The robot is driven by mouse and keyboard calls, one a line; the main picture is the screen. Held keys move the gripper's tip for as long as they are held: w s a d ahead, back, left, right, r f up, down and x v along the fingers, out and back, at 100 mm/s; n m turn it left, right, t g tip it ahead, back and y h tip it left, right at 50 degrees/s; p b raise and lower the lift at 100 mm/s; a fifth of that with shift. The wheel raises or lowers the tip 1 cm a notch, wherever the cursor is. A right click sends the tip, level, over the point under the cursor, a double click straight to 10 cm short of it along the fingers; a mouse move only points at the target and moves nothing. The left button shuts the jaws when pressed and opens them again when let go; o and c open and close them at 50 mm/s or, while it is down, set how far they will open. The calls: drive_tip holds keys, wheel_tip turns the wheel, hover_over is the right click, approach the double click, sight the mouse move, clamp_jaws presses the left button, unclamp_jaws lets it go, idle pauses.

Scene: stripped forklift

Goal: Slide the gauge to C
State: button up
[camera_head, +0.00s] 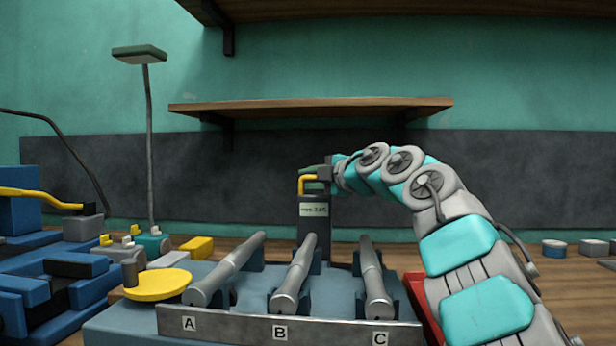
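The gauge (314,209) is a dark upright block with a pale label, behind the rods and roughly in line with B, slightly to its right. It has a yellow hook-shaped handle (302,184) and a green top. My gripper (325,173) reaches in from the right and meets the gauge's upper part by the handle. Its fingers are too small and hidden to show whether they are shut on it. Three grey rods lie on a blue-grey base, above the label plates A (190,324), B (280,333) and C (380,338). C is the rightmost.
A yellow disc (157,284) sits left of rod A. Blue forklift parts (55,290) and a lamp (149,130) stand further left. A wooden shelf (310,106) hangs above the gauge. A red tray (420,300) edge shows beside C.

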clamp_jaws()
drive_tip(key=shift+f, duration=0.1)
idle(1.4)
